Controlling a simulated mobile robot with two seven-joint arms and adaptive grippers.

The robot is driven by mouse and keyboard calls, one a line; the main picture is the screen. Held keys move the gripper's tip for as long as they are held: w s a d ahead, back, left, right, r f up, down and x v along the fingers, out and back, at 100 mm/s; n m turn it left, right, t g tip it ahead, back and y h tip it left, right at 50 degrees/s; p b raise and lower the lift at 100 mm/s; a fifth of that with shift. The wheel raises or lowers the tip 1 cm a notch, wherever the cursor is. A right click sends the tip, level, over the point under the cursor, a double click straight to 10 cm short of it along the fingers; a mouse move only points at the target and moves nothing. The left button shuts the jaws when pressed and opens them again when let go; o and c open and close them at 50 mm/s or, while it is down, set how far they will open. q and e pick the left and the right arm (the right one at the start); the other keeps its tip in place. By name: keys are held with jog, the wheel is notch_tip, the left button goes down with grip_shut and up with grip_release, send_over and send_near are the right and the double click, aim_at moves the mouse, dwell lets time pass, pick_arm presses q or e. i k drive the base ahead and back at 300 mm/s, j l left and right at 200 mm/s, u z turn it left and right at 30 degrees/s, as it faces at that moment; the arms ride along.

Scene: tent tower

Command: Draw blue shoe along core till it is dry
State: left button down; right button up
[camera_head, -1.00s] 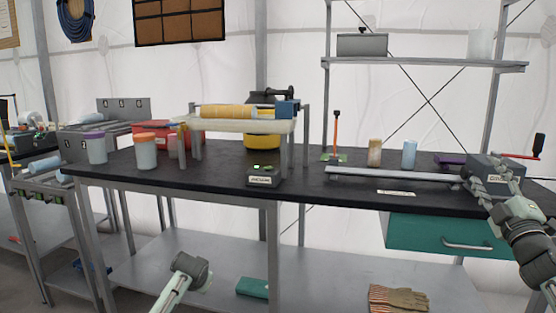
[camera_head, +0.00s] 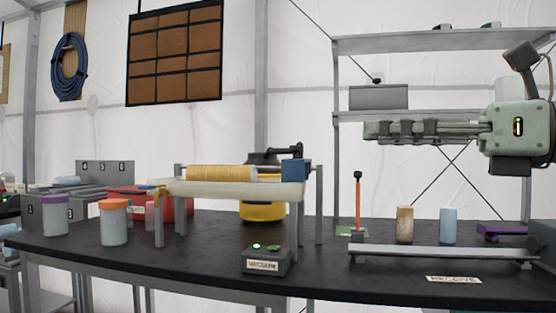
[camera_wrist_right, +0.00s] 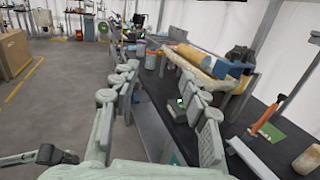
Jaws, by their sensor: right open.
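The blue shoe (camera_head: 293,171) is a blue block at the right end of the core (camera_head: 220,173), a yellow-orange cylinder. The core lies above a long pale trough (camera_head: 232,189) on a grey-legged stand. The shoe also shows in the right wrist view (camera_wrist_right: 219,69). My right gripper (camera_head: 372,131) is raised above the bench, to the right of the shoe and higher, pointing left. It is open and empty; its spread fingers (camera_wrist_right: 160,95) fill the middle of the wrist view. My left gripper is out of view in the head view.
A vacuum control box (camera_head: 266,262) with a green light stands in front of the stand. A long metal rail (camera_head: 440,256), an orange-handled tool (camera_head: 358,205), a tan cylinder (camera_head: 404,225) and a blue cylinder (camera_head: 448,226) are at right. Lidded jars (camera_head: 114,224) stand left. Shelving (camera_head: 345,90) is behind my right arm.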

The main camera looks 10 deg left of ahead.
aim_at(297, 169)
jog(key=i+j, duration=0.25)
jog(key=i, duration=0.15)
jog(key=i+j, duration=0.25)
jog(key=i, duration=0.15)
jog(key=i+j, duration=0.25)
jog(key=i, duration=0.15)
